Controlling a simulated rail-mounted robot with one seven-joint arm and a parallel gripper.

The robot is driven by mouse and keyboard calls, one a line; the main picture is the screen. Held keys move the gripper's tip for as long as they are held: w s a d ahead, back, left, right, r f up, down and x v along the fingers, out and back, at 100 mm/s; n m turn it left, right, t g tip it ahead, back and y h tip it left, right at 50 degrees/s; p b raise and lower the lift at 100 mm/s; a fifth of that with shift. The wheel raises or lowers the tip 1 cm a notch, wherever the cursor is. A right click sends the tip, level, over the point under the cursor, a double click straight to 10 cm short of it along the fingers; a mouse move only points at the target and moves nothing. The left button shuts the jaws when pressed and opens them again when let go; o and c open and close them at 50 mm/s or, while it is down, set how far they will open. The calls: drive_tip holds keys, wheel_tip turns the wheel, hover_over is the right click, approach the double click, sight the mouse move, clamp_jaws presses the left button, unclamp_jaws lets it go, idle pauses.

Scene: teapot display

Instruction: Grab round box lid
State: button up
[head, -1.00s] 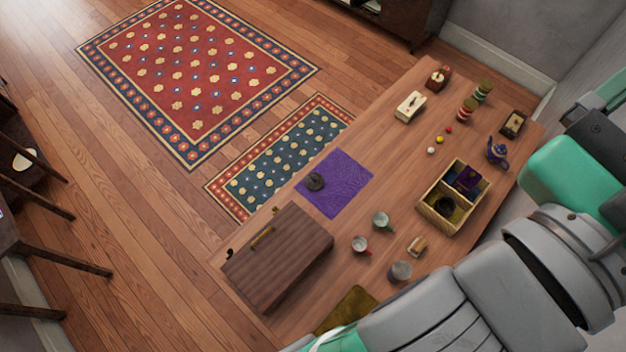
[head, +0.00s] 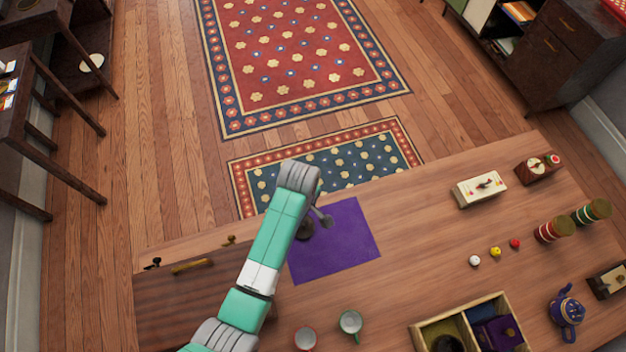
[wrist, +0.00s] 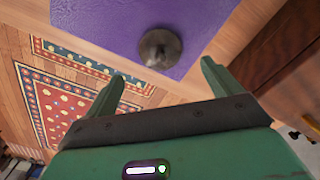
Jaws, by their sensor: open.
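A dark, round, knobbed piece that looks like the round box lid (wrist: 160,48) lies on the purple mat (wrist: 95,22). In the head view the lid (head: 305,229) shows beside my arm's end, partly covered by it, near the left part of the mat (head: 345,250). My gripper (wrist: 163,76) is open and empty, with its two green fingers apart. In the wrist view the lid appears ahead of the gap between the fingertips, and no contact shows. The head view does not show the fingers clearly.
A dark wooden case (head: 190,300) stands left of the mat. Two cups, a green one (head: 350,322) and a red one (head: 305,338), stand in front. A divided box (head: 418,330), a blue teapot (head: 566,310) and striped canisters (head: 552,230) are to the right.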

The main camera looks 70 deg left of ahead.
drive_tip(key=shift+s, duration=0.1)
drive_tip(key=shift+s+f+b, duration=0.2)
drive_tip(key=shift+f+b, duration=0.1)
drive_tip(key=shift+f, duration=0.75)
drive_tip(key=f, duration=0.2)
drive_tip(key=f+b, duration=0.1)
drive_tip(key=f, duration=0.2)
drive_tip(key=shift+w+f+b, duration=0.2)
drive_tip(key=shift+f+b, duration=0.05)
drive_tip(key=shift+b, duration=0.05)
drive_tip(key=c, duration=1)
drive_tip(key=shift+r, duration=0.1)
